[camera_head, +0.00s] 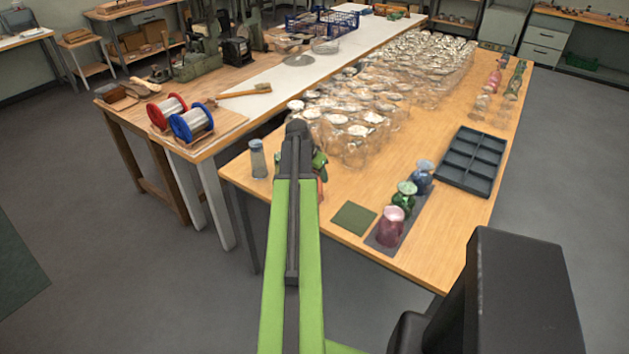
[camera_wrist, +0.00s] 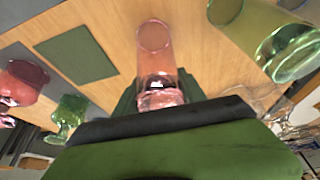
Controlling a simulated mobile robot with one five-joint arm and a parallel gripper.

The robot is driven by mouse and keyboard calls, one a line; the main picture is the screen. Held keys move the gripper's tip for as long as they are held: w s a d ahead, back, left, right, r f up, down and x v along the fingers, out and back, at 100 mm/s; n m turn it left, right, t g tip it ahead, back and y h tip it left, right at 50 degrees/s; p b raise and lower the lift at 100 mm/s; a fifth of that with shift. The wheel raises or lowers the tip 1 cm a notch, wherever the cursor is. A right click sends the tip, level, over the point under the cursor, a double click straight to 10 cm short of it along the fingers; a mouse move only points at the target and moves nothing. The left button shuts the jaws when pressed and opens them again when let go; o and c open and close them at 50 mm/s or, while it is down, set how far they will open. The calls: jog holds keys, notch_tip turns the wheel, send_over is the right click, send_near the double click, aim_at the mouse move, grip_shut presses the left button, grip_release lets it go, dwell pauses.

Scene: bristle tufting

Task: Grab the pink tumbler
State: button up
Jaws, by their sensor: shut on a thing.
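The pink tumbler (camera_wrist: 160,65) is clear pink glass, in the middle of the wrist view. My gripper (camera_wrist: 160,88) is shut on it, with green finger parts on both sides of the glass. Whether its base touches the table I cannot tell. In the head view my gripper (camera_head: 319,162) is at the near left of the wooden table, mostly hidden behind my own arm. Only a small reddish-pink patch of the tumbler (camera_head: 321,191) shows below it.
A dark mat (camera_head: 380,247) holds a pink glass (camera_head: 391,227), a green goblet (camera_head: 404,195) and a blue one (camera_head: 421,177). A green square (camera_head: 354,218) lies beside it. Crowded clear glasses (camera_head: 400,90) fill the back. A greyish tumbler (camera_head: 258,158) stands left; a compartment tray (camera_head: 472,160) right.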

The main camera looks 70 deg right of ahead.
grip_shut()
jog(key=shift+r+p, duration=0.45)
notch_tip(320, 180, up, 4)
jog(key=p, duration=0.4)
jog(key=s+a+r+p, duration=0.2)
jog(key=s+r+p, duration=0.4)
jog(key=s, duration=0.5)
jog(key=shift+s+a+r, duration=0.15)
jog(key=shift+s+a, duration=0.05)
jog(key=shift+a, duration=0.1)
